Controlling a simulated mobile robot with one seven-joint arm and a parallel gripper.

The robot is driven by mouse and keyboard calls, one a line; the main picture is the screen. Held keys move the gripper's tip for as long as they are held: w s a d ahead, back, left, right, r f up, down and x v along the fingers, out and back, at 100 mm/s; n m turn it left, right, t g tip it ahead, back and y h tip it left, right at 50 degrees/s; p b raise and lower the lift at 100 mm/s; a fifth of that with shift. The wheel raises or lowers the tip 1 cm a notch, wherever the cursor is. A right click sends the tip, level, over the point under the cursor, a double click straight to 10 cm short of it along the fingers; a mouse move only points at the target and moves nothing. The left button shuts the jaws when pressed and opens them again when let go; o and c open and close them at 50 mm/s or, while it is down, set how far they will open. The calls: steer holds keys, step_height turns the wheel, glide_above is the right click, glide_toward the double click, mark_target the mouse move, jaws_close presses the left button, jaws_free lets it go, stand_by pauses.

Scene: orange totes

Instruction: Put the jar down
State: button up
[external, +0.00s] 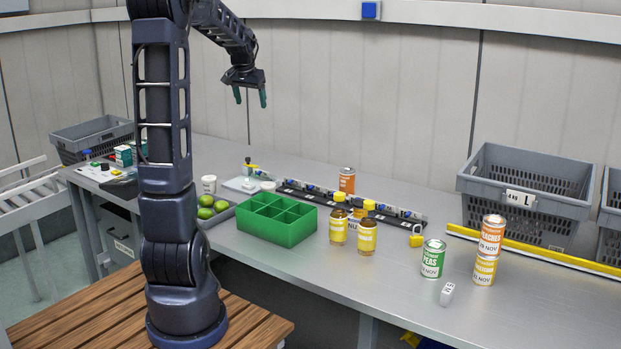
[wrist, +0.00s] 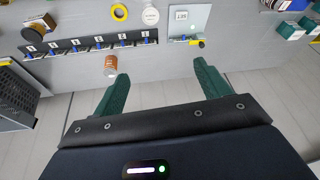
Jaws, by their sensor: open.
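I cannot tell which one is the task's jar. My gripper (external: 250,98) is high above the back of the table, pointing down, with its green fingers apart and nothing between them. In the wrist view my gripper (wrist: 161,72) is also open and empty.
A green divided box (external: 277,222) stands left of the jars. A label rail (external: 300,192) and an orange can (external: 347,180) are behind. A peas can (external: 433,260), stacked cans (external: 488,250) and a grey crate (external: 524,185) are to the right. The front right tabletop is largely clear.

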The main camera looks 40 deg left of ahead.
steer(key=s+d+r, duration=0.2)
steer(key=s+d, duration=0.5)
steer(key=d, duration=0.3)
steer(key=s+d+f, duration=0.2)
steer(key=s+d, duration=0.3)
steer(key=s, duration=0.3)
steer(key=s+d+f+m+h, duration=0.1)
steer(key=s+d+f, duration=0.1)
steer(key=s+d, duration=0.3)
steer(key=s+d+f+m, duration=0.1)
steer(key=s+d+f, duration=0.1)
steer(key=s+d, duration=0.4)
steer(key=s, duration=0.5)
steer(key=shift+s+f+t+h, duration=0.25)
steer(key=shift+t+h, duration=0.05)
steer(key=shift+t, duration=0.1)
